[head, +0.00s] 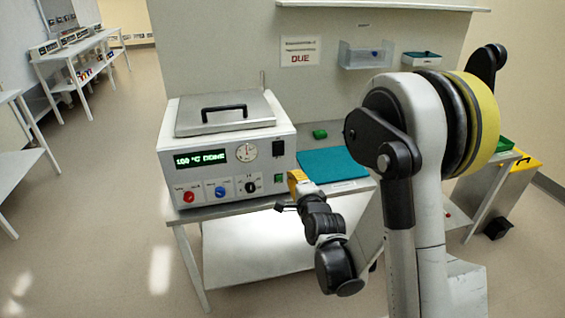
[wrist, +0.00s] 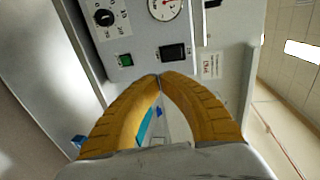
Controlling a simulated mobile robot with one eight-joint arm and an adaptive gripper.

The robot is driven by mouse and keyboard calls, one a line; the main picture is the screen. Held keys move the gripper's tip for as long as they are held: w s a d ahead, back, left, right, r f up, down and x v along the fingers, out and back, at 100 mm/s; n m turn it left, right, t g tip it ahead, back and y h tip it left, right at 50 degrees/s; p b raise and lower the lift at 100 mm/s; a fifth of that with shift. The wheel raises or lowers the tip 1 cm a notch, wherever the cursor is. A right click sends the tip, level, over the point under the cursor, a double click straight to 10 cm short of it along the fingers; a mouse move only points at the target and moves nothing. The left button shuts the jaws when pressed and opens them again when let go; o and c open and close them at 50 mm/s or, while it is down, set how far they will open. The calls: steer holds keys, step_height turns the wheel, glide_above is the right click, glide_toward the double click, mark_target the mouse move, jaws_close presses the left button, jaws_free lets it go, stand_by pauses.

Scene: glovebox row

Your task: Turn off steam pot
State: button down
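The steam pot (head: 228,155) is a white box with a closed grey lid and a black handle, standing on a table. Its green display (head: 200,158) reads about "100 °C DONE". The front carries a red knob (head: 188,197), a blue knob (head: 220,191), a black dial knob (head: 251,187), a round gauge (head: 246,152), a black rocker switch (head: 278,147) and a small green switch (head: 278,178). My gripper (head: 293,180) is at the panel's right edge. In the wrist view its yellow fingertips (wrist: 160,75) meet, empty, just below the rocker switch (wrist: 173,52) and green switch (wrist: 125,59); contact is unclear.
A yellow-lidded bin (head: 525,165) stands at the right. The floor at the left is clear.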

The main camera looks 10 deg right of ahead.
glide_toward(281, 159)
steer(key=w, duration=0.5)
steer(key=shift+a+r+b, duration=0.1)
steer(key=shift+a+b, duration=0.3)
steer(key=shift+w, duration=0.65)
steer(key=shift+w, duration=0.1)
